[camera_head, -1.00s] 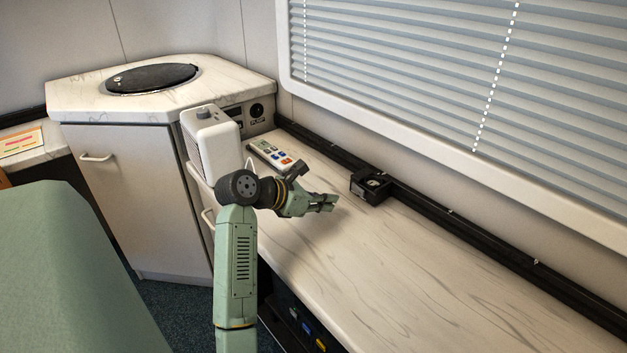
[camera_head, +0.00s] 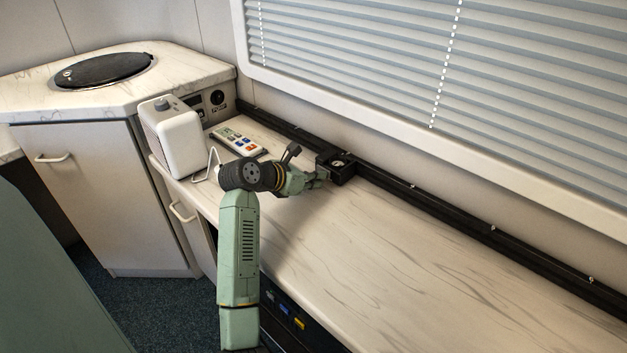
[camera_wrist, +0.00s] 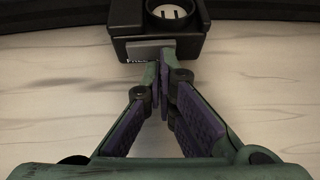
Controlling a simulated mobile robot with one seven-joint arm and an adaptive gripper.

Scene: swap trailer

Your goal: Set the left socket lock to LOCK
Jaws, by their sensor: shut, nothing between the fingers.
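A black socket box (camera_head: 341,176) sits on the black rail along the wall, with a round pale outlet on its top. It is at the top of the wrist view (camera_wrist: 194,42), where a grey lock piece (camera_wrist: 150,46) shows on its near left side. Lettering that looks like "FREE" shows just below that piece, partly covered by my fingertip. My gripper (camera_wrist: 161,72) is shut and empty, its tips at the near edge of the box. In the head view my gripper (camera_head: 322,178) is just left of the box. I cannot tell whether the tips touch it.
The marbled counter (camera_head: 400,270) is clear to the right. The rail (camera_head: 480,225) runs along the wall below the blinds.

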